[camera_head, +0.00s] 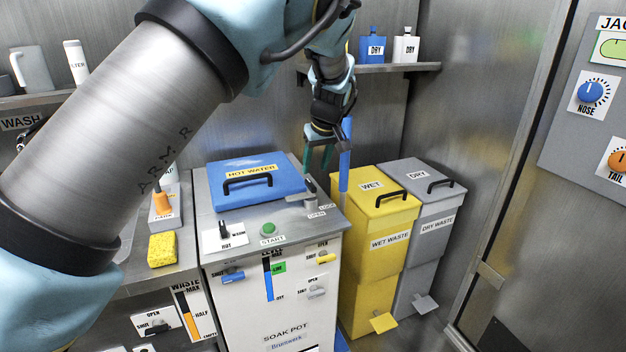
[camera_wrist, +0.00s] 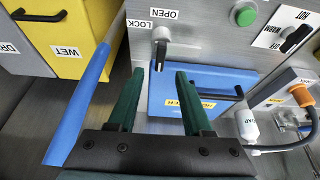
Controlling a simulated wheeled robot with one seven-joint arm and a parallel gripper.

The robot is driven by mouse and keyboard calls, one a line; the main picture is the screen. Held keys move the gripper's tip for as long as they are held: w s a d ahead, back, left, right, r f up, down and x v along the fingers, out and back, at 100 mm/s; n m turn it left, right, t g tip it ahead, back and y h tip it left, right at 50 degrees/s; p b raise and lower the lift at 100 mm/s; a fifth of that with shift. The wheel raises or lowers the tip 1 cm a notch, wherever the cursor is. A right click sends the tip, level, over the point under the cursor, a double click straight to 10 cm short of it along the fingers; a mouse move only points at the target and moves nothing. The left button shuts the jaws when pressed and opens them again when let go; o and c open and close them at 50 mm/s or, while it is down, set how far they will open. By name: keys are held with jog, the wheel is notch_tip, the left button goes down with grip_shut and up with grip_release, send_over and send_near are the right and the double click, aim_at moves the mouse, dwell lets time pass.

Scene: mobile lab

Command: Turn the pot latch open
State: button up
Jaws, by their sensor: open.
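The pot latch (camera_wrist: 162,36) is a pale round knob with a dark lever pointing down in the wrist view, between the LOCK and OPEN labels. It also shows in the head view at the right of the soak pot's top (camera_head: 309,187). My gripper (camera_wrist: 159,76) is open, its two green fingers apart. In the wrist view the lever's end appears between the fingertips; whether they touch it I cannot tell. In the head view my gripper (camera_head: 317,168) hangs just above the latch. The soak pot (camera_head: 270,300) has a blue hot water lid (camera_head: 255,172), which is closed.
A blue upright bar (camera_head: 345,160) stands close right of my gripper. The yellow wet bin (camera_head: 375,215) and grey dry bin (camera_head: 425,205) are further right. A green START button (camera_head: 268,228) lies left of the latch. A shelf with bottles (camera_head: 372,45) is behind.

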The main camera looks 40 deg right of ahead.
jog(key=shift+b+v, duration=0.3)
jog(key=shift+v, duration=1.8)
jog(key=w+a+f+n+g, duration=0.1)
jog(key=w+a, duration=0.4)
jog(key=a, duration=0.6)
jog(key=w+a+y, duration=0.1)
jog(key=w+a, duration=0.3)
jog(key=a, duration=0.6)
jog(key=w+a+f+n+g, duration=0.1)
jog(key=w+a, duration=0.4)
jog(key=a, duration=0.6)
jog(key=s+a+f, duration=0.1)
jog(key=s+a, duration=0.5)
jog(key=a, duration=0.6)
jog(key=s+a, duration=0.6)
jog(key=a, duration=0.7)
jog(key=shift+a+f+n+g, duration=0.3)
jog(key=shift+f+n, duration=0.1)
jog(key=shift+w, duration=0.1)
